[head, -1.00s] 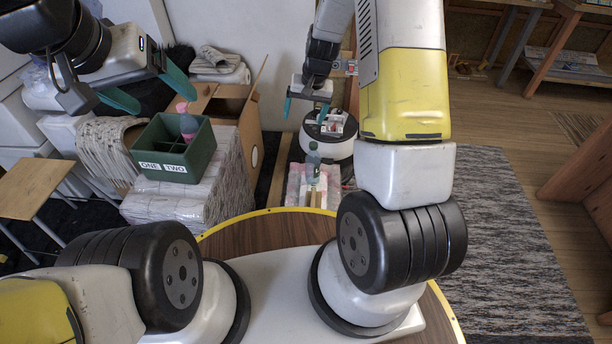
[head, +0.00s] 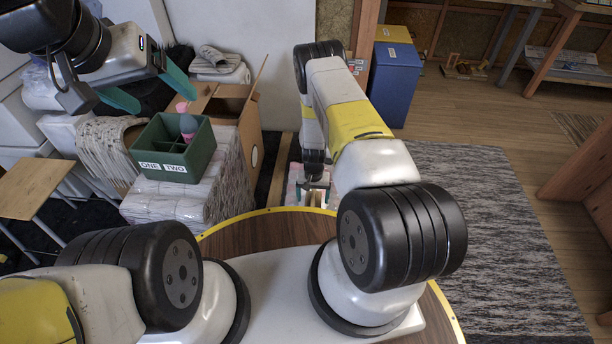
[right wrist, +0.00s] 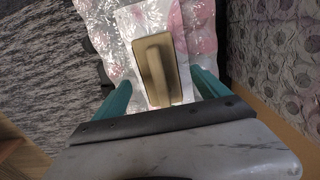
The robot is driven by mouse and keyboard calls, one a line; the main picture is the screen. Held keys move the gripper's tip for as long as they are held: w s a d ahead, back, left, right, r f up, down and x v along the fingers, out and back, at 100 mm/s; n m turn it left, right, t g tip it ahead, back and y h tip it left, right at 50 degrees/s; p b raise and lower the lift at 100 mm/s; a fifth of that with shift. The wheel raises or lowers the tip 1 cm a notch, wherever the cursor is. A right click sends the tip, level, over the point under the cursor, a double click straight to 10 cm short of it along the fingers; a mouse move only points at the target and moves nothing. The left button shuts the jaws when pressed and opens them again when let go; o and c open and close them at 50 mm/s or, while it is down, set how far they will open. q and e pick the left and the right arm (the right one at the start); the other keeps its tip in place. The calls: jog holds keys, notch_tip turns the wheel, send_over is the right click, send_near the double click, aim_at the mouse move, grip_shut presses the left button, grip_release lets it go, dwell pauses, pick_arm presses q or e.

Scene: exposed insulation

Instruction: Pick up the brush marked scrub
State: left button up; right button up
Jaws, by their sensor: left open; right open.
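A tan block with a raised grip (right wrist: 158,72), brush-like in shape, lies on a white and pink wrapped surface (right wrist: 110,35) in the right wrist view. I cannot read any marking on it, and its underside is hidden. My right gripper (right wrist: 160,82) is open, with its teal fingers on either side of the block; I cannot tell whether they touch it. In the head view the right gripper (head: 314,187) is low over the wrapped surface, partly hidden by my arm. My left gripper (head: 150,90) is open and empty at the upper left.
A green divided box (head: 160,180) labelled ONE and TWO, holding a pink and grey bottle (head: 188,126), stands on a wrapped stack (head: 165,207). An open cardboard box (head: 248,135) is behind it. A blue bin (head: 393,85) stands at the back.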

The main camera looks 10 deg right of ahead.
aim_at(313, 198)
jog(key=f, duration=0.5)
jog(key=shift+w+d, duration=0.1)
jog(key=shift+w, duration=0.1)
jog(key=c, duration=1.7)
jog(key=shift+r, duration=0.1)
jog(key=shift+r, duration=0.5)
jog(key=shift+s+r, duration=0.25)
jog(key=shift+r, duration=0.4)
jog(key=shift+s+r, duration=0.25)
jog(key=shift+r, duration=0.35)
jog(key=s+a, duration=0.1)
jog(key=s, duration=0.3)
jog(key=s+a+r, duration=0.1)
jog(key=s+a, duration=0.1)
jog(key=s, duration=0.3)
jog(key=s+a, duration=0.1)
jog(key=s, duration=0.4)
jog(key=shift+s+a+r, duration=0.2)
